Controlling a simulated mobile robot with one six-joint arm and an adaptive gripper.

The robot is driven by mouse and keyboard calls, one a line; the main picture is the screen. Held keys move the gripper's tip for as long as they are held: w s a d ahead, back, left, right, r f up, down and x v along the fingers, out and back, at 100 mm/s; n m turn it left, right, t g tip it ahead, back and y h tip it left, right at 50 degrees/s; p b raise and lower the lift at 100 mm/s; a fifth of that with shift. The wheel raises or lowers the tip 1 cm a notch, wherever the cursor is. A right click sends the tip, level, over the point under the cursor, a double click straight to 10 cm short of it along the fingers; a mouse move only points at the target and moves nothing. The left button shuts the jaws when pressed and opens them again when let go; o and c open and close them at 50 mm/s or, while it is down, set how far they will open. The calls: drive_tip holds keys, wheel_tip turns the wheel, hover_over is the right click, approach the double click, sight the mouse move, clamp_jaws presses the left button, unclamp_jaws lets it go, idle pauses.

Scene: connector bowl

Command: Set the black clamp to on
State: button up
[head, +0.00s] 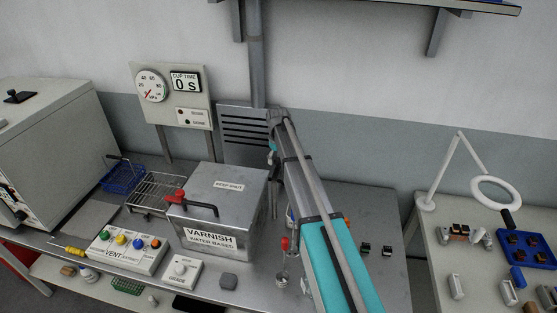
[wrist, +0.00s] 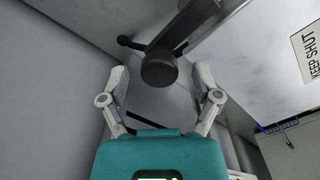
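The black clamp (wrist: 158,68) shows in the wrist view as a dark round knob on a bar, beside a pale metal surface. My gripper (wrist: 161,80) is open. Its two fingers stand apart on either side of the knob in the picture, and no contact shows. In the head view my gripper (head: 271,155) is mostly hidden behind my arm, near the back right of the varnish box (head: 240,196). I cannot pick out this clamp in the head view.
A vent button panel (head: 126,253) and a grade switch box (head: 180,271) stand in front of the box. A wire rack (head: 157,192) and blue basket (head: 122,177) are at its left. A gauge board (head: 172,97) stands behind. A magnifier lamp (head: 495,192) is right.

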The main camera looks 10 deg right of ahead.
clamp_jaws()
drive_tip(key=shift+d, duration=0.1)
drive_tip(key=shift+a, duration=0.2)
